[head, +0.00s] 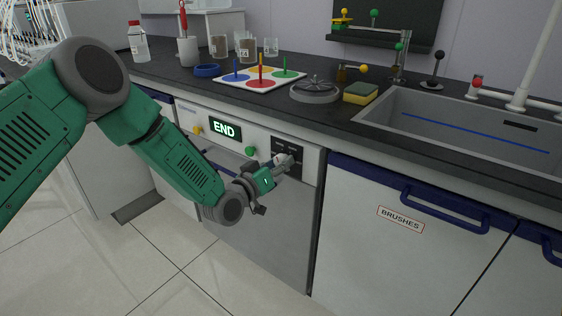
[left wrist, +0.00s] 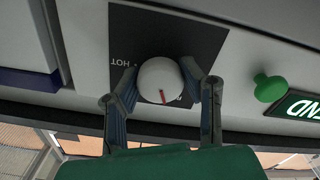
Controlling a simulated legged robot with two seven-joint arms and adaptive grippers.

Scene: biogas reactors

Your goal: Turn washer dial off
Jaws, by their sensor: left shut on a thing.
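The washer (head: 262,225) is built in under the dark counter, with a lit display (head: 225,129) reading END. Its dial (left wrist: 161,81) is a round white knob with a red mark, set on a black plate (left wrist: 130,38) with the word HOT beside it. My left gripper (head: 287,163) is at the right end of the washer's panel. In the left wrist view its two fingers (left wrist: 160,88) are on either side of the dial, shut on it. In the head view the gripper hides most of the dial. My right gripper is not in view.
A green knob (head: 251,151) and a yellow knob (head: 197,130) flank the display. On the counter are a coloured peg board (head: 243,86), a grey round device (head: 315,92), a sponge (head: 360,93) and a sink (head: 450,128). A cabinet labelled BRUSHES (head: 365,235) stands right of the washer.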

